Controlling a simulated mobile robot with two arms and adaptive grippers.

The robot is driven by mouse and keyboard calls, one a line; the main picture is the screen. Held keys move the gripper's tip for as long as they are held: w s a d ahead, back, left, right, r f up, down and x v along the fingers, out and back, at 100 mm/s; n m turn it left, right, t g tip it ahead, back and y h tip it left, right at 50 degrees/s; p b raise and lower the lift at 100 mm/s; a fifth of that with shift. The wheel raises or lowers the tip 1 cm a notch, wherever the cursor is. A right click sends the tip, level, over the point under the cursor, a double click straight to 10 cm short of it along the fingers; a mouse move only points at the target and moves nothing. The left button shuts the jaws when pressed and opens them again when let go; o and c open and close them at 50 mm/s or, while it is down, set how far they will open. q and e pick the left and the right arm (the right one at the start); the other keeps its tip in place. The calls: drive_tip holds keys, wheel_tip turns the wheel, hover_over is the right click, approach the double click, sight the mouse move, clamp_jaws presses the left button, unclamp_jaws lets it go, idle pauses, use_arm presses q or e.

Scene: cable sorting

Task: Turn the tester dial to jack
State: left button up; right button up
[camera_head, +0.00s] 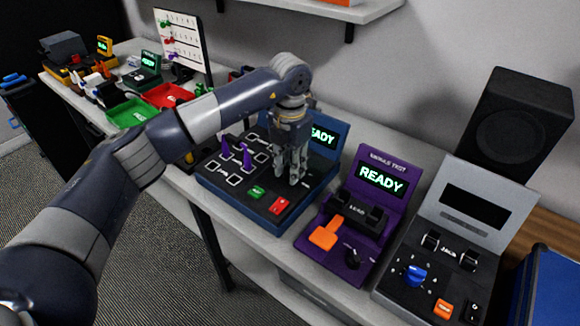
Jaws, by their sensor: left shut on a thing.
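The grey tester (485,215) stands at the right of the bench with a dark, blank screen. Its blue dial (414,274) sits at the lower left of the black panel, with small marks around it; which mark it points to is too small to tell. My left gripper (292,178) points down over the blue station with the READY screen, well to the left of the dial. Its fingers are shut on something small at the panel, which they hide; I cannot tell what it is. My right gripper is not in view.
The purple station (375,240) with an orange lever (326,234) stands between my left gripper and the grey tester. The blue station (240,200) carries purple plugs (235,152) and two buttons. A black speaker (513,125) stands behind. Green and red trays (130,112) lie far left.

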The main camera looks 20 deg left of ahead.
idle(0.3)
use_arm(q)
drive_tip(key=o, duration=1.1)
wheel_tip(320, 180, up, 12)
drive_tip(key=shift+r, duration=0.1)
idle(0.3)
